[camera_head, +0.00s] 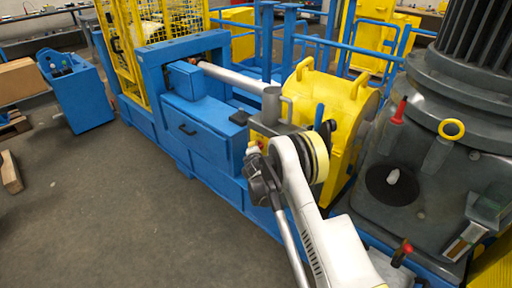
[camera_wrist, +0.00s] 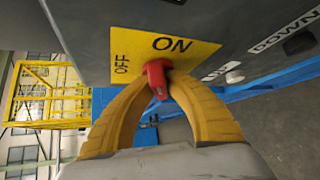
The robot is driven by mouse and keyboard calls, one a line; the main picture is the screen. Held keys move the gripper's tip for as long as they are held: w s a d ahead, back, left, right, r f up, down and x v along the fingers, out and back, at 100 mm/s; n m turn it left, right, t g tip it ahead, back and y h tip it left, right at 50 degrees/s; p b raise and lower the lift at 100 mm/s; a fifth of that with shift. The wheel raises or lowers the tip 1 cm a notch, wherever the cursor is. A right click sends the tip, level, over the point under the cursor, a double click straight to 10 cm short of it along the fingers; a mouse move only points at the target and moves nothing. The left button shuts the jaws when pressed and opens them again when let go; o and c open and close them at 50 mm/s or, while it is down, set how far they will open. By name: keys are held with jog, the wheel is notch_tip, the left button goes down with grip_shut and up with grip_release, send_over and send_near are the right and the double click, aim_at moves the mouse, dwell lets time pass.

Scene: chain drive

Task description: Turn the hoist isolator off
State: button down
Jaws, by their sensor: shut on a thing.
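The isolator's red handle (camera_wrist: 156,72) shows in the wrist view on a yellow plate (camera_wrist: 205,52) fixed to a dark grey panel. The plate reads ON above the handle and OFF to its left. My gripper (camera_wrist: 157,90) has its two curved yellow fingers closed on the handle, one on each side. The fingertips hide part of the handle, and I cannot tell for certain which label it points at. In the head view my arm (camera_head: 300,190) reaches to a small grey box by the blue frame; the handle is hidden there.
A pale button (camera_wrist: 235,76) and a dark one beside a DOWN label sit right of the plate. Open floor (camera_head: 120,220) lies to the left.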

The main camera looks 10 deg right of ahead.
jog(key=n+g, duration=0.1)
jog(key=g, duration=0.1)
jog(key=n+g+h, duration=0.1)
jog(key=n+g, duration=0.1)
jog(key=shift+h+p, duration=0.3)
jog(key=shift+p, duration=0.1)
jog(key=n+g+h, duration=0.1)
jog(key=g, duration=0.1)
jog(key=n+g+h+b, duration=0.1)
jog(key=g, duration=0.1)
jog(key=shift+n, duration=0.3)
jog(key=shift+h, duration=0.3)
jog(key=c, duration=1.4)
grip_release()
jog(key=shift+d, duration=0.1)
jog(key=shift+r, duration=0.1)
jog(key=v, duration=1.2)
jog(key=shift+w, duration=0.15)
jog(key=shift+r, duration=0.1)
